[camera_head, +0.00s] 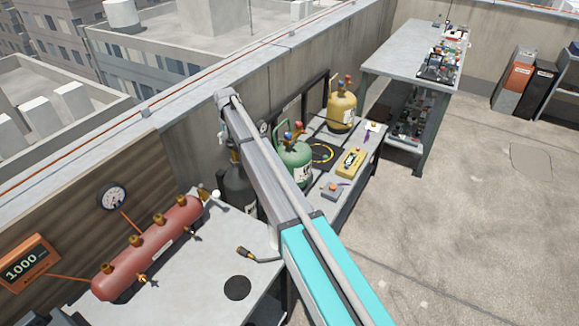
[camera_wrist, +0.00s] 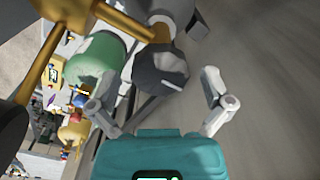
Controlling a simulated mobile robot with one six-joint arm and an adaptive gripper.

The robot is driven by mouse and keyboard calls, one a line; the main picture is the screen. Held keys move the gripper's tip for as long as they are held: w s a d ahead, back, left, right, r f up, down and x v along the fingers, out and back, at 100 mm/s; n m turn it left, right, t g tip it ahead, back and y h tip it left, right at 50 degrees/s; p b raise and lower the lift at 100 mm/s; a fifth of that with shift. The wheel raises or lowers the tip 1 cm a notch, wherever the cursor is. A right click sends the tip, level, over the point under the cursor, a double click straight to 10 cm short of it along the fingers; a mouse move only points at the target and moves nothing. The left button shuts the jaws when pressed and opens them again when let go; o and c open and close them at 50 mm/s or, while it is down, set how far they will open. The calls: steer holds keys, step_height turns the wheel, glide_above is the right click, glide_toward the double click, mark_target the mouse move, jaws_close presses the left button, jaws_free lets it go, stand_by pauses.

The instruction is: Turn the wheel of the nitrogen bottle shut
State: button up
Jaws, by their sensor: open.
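The nitrogen bottle seems to be the dark grey bottle (camera_head: 238,186) behind my arm in the head view; my arm covers part of it and its top. In the wrist view a dark grey, faceted wheel (camera_wrist: 158,70) sits on a brass stem. My gripper (camera_wrist: 165,77) is open, with one finger on each side of the wheel in the picture. Nothing is held. I cannot tell how far the wheel lies beyond the fingertips or whether they touch it. The gripper is not clear in the head view.
A brass fitting (camera_wrist: 90,14) looms close at upper left in the wrist view. A green bottle (camera_head: 296,165) and a yellow bottle (camera_head: 341,112) stand beyond the arm. A red tank (camera_head: 150,250) lies on the near bench. The floor at right is open.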

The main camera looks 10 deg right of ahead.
mark_target(232, 142)
steer(key=shift+r+p, duration=7.05)
steer(key=shift+r, duration=0.05)
steer(key=s+d+f+b, duration=0.4)
steer(key=s+d, duration=0.6)
steer(key=s, duration=0.2)
steer(key=s+d+f+b, duration=0.4)
steer(key=s+d, duration=0.6)
steer(key=s, duration=0.2)
steer(key=s+d+f+b, duration=0.2)
steer(key=s+d, duration=0.1)
steer(key=s, duration=0.5)
steer(key=s+d+f+b, duration=0.3)
steer(key=s+d, duration=0.1)
steer(key=s, duration=0.5)
steer(key=shift+d, duration=0.2)
steer(key=shift+s, duration=0.1)
